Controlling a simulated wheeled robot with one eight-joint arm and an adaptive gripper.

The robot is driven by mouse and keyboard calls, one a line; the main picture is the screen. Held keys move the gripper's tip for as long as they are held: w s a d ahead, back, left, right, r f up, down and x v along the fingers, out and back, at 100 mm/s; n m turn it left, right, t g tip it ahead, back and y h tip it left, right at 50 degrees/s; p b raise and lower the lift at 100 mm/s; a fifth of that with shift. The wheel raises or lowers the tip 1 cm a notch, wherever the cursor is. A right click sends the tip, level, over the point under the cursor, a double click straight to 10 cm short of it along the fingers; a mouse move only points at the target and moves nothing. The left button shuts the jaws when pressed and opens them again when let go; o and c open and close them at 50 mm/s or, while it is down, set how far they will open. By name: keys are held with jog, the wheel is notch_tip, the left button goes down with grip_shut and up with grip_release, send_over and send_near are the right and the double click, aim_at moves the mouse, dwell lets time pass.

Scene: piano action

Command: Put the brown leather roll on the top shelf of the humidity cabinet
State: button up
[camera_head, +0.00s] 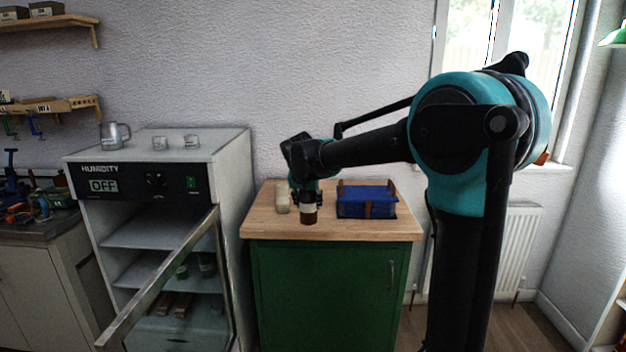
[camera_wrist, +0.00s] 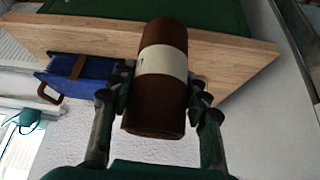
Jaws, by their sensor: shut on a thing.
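The brown leather roll (camera_wrist: 160,108) has a cream band around it and sits between the two fingers of my gripper (camera_wrist: 160,90) in the wrist view. In the head view the roll (camera_head: 309,215) stands upright over the wooden top of the green cabinet, with my gripper (camera_head: 306,194) shut on it from behind. I cannot tell whether its base touches the wood. The humidity cabinet (camera_head: 92,222) stands to the left, its display reading OFF. Its glass door (camera_head: 160,278) is swung open towards the camera. The top shelf (camera_head: 150,233) looks bare where it shows.
A cream-coloured roll (camera_head: 282,198) stands just left of the brown roll. Lower shelves hold green jars (camera_head: 206,264) and brown pieces. The open door's frame juts forward.

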jog(key=s+d+f+n+y, duration=0.1)
jog(key=d+f, duration=1.9)
jog(key=f, duration=0.4)
jog(key=shift+d+n, duration=0.3)
jog(key=shift+n, duration=0.1)
jog(key=shift+s, duration=0.1)
